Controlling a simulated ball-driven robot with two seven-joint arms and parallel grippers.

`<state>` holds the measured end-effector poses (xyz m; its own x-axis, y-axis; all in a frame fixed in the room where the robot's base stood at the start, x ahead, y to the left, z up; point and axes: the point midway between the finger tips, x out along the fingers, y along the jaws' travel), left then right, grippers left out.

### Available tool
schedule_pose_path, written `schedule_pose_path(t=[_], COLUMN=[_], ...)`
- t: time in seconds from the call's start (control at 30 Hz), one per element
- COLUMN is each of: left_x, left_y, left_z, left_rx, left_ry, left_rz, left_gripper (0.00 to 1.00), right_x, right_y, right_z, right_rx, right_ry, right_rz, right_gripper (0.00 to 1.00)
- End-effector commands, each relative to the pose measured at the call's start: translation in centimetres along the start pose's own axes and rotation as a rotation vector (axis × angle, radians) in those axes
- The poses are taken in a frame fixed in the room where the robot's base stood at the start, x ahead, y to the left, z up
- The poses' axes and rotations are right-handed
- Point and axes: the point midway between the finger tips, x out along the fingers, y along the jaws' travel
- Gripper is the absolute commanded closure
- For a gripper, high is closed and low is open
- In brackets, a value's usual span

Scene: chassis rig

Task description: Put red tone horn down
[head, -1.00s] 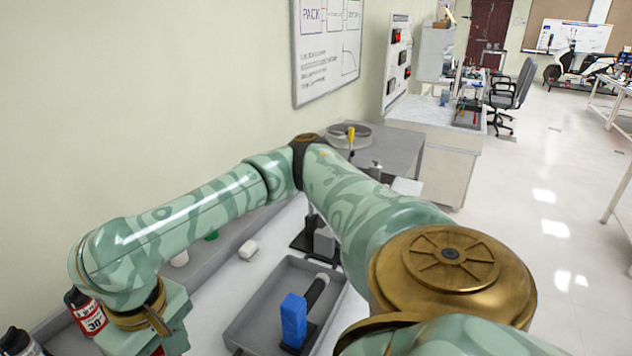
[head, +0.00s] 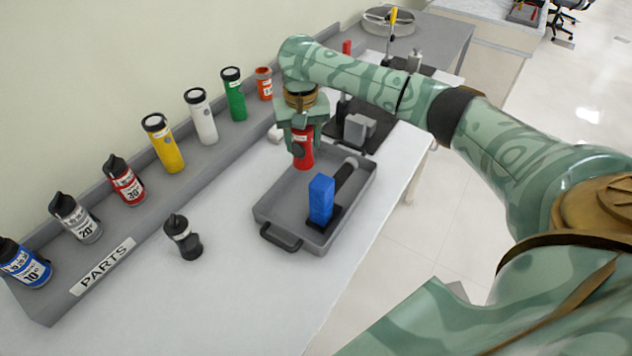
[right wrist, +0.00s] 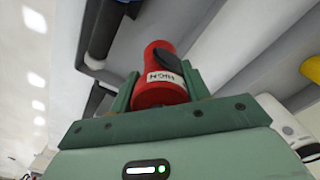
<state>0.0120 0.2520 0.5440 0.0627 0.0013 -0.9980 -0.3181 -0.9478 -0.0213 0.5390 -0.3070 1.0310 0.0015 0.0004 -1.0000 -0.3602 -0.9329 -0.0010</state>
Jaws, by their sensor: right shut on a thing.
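My right gripper (head: 302,134) is shut on the red tone horn (head: 303,157), a red cylinder held roughly upright. The gripper hides its upper part. The horn shows at the far left part of the grey tray (head: 268,213); I cannot tell whether its lower end touches the tray floor. In the right wrist view the horn (right wrist: 158,66) sits between the two fingers, with a white label and a dark round patch. My left gripper is not in view.
The tray also holds a blue block (head: 321,198) and a black cylinder (head: 346,174). A dark grey bottle-like part (head: 184,238) stands on the white table. Several coloured cylinders, including a yellow one (head: 163,143), line the parts rack (head: 62,297). The table's front left is clear.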

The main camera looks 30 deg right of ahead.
Motion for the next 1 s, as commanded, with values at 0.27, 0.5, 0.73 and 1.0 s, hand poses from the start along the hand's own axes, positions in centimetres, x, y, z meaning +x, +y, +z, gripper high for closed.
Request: schedule_pose_path(t=[0.27,0.5,0.73,1.0], left_x=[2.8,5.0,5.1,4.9], left_y=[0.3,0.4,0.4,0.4], left_z=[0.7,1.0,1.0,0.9], left_rx=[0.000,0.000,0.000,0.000], left_ry=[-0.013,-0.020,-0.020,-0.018], left_rz=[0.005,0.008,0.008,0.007], left_gripper=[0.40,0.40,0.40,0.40], right_x=[5.1,9.1,9.4,9.7], right_y=[0.1,0.1,0.1,0.1], right_z=[0.0,0.0,0.0,0.0], right_rx=[-0.010,-0.009,-0.010,-0.009], right_ry=[-0.002,-0.003,0.002,0.001], right_rz=[0.001,0.002,-0.001,0.001], right_gripper=[0.86,0.86,0.86,0.37])
